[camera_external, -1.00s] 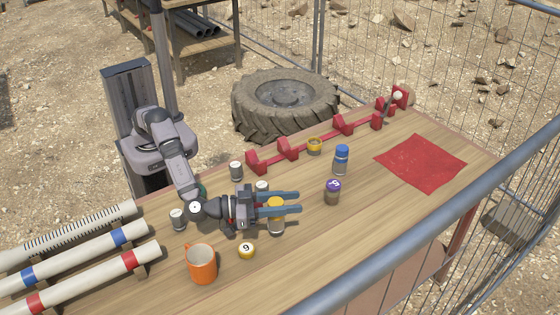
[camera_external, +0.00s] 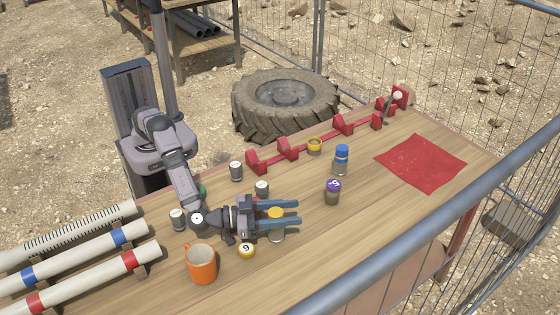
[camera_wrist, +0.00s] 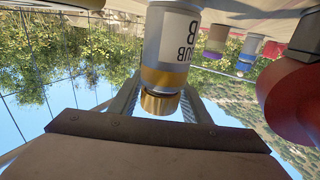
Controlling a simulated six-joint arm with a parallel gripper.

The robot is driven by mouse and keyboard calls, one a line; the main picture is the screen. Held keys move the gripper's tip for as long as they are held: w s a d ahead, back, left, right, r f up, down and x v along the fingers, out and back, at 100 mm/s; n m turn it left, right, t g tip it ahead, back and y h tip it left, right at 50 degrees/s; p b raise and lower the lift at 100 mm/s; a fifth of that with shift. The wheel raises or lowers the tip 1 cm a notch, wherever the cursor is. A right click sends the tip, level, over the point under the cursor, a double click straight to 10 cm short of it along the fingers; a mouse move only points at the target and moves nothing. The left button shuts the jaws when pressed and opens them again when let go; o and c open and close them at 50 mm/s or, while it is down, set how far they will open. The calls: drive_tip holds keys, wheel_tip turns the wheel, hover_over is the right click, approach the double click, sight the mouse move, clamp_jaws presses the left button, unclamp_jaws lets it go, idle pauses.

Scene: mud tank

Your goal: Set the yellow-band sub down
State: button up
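The yellow-band sub (camera_external: 277,238) is a grey cylinder with a yellow top, upright between the blue fingers of my gripper (camera_external: 297,212). The fingers close around its upper part from both sides. In the wrist view, which is upside down, the yellow-band sub (camera_wrist: 172,38) shows a white label with "SUB B", a yellow band and a gold end between the fingers. It is low over the wooden table (camera_external: 330,250). I cannot tell whether its base touches the wood.
A yellow 9-ball (camera_external: 247,251) and orange mug (camera_external: 202,264) are close on the near side. A grey can (camera_external: 262,188) stands just behind. Purple-topped (camera_external: 332,193) and blue-topped (camera_external: 341,160) subs stand right. A red rack (camera_external: 315,141) lines the back; a red cloth (camera_external: 420,163) lies right.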

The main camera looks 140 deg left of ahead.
drive_tip(key=shift+o, duration=0.2)
drive_tip(key=b+v, duration=0.1)
drive_tip(key=v, duration=1.1)
drive_tip(key=shift+r, duration=0.25)
